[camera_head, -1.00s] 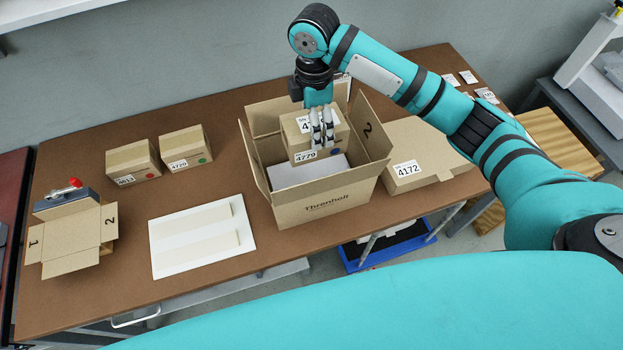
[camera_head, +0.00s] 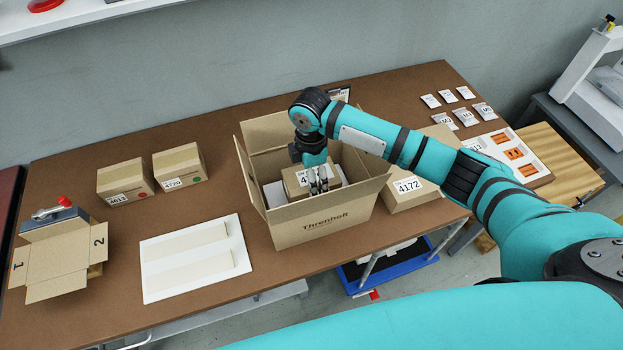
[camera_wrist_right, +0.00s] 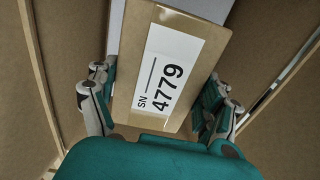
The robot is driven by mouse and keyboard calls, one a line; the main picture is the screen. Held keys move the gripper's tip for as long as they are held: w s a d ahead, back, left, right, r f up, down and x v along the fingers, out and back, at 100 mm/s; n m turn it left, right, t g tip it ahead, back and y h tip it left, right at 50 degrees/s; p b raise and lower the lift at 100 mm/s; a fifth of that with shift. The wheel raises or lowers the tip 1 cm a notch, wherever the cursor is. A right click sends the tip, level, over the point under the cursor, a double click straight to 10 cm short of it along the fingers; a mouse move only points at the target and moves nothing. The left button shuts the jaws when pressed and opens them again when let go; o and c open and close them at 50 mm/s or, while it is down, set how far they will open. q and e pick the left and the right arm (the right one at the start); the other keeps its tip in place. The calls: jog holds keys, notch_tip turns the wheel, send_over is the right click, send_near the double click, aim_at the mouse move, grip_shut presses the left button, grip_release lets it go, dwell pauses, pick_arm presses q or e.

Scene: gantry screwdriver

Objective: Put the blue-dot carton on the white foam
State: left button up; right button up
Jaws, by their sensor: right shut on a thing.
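The carton labelled 4779 (camera_head: 296,180) is inside the large open Threnhoff box (camera_head: 318,224), low between its walls. My right gripper (camera_head: 318,187) reaches down into the box and is shut on this carton. In the right wrist view the fingers stand on both sides of the carton (camera_wrist_right: 193,45), whose 4779 label faces the camera. No blue dot shows on it now. A white block (camera_head: 273,195), perhaps the white foam, shows in the box beside and behind the carton. I cannot tell whether the carton touches it. My left gripper is out of view.
A flat white panel (camera_head: 238,230) with two pale strips lies left of the box. Cartons 4613 (camera_head: 124,178) and 4720 (camera_head: 180,163) stand behind it. A small open box (camera_head: 62,258) is at far left. Carton 4172 (camera_head: 415,190) stands right of the large box.

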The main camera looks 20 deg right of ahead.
jog(key=shift+f, duration=0.95)
jog(key=o, duration=1.5)
jog(key=shift+f, duration=0.1)
notch_tip(320, 180, up, 12)
jog(key=shift+w+r+b, duration=0.15)
jog(key=shift+b, duration=0.35)
